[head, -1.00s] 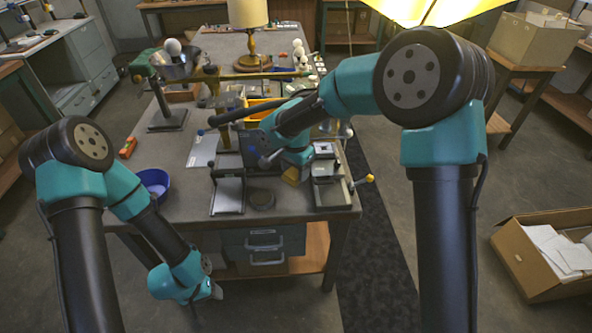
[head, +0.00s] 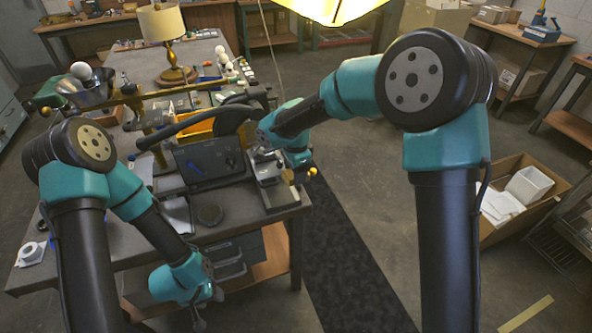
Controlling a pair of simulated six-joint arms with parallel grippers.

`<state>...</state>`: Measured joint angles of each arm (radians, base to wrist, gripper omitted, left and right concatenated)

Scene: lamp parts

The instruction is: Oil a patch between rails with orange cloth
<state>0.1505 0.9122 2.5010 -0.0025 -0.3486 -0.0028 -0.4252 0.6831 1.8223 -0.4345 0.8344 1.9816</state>
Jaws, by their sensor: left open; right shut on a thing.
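My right gripper (head: 290,170) points down over the right front of the workbench, its fingers mostly hidden by its own wrist. It is shut on a small tan-orange piece (head: 289,178), which looks like the orange cloth. This piece is over or beside a grey metal fixture with raised edges (head: 281,197) and a yellow knob (head: 312,171). I cannot tell whether it touches. A pale plate between dark rails (head: 178,213) lies further left, with a round dark item (head: 209,214) beside it. My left gripper (head: 208,307) hangs open and empty in front of the bench, low down.
A dark upright panel (head: 208,160) and an orange bin (head: 195,131) stand behind the fixtures. A blue-grey bowl with a bulb (head: 82,72) and a lamp (head: 163,24) are further back. A cardboard box (head: 520,195) stands at right. The floor strip between is clear.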

